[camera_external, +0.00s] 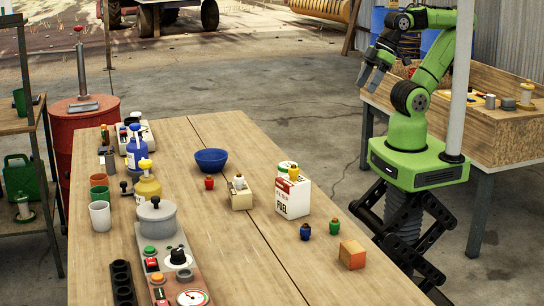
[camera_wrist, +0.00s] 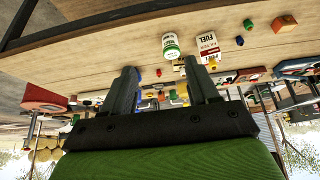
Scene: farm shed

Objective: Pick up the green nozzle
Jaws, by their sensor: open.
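In the wrist view, which is upside down, the green nozzle (camera_wrist: 248,24) is small near the top, right of the fuel box. My gripper (camera_external: 370,78) is open and empty, raised high behind the table and well away from the nozzle. Its two fingers (camera_wrist: 160,68) show apart in the wrist view.
A white fuel box (camera_external: 292,197) with a yellow piece on top and a green-labelled can (camera_external: 286,168) stand behind the nozzle. A blue bowl (camera_external: 211,160), a red nozzle (camera_external: 209,183) and a pot (camera_external: 156,220) are farther left. A pale post (camera_external: 461,80) stands beside my arm.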

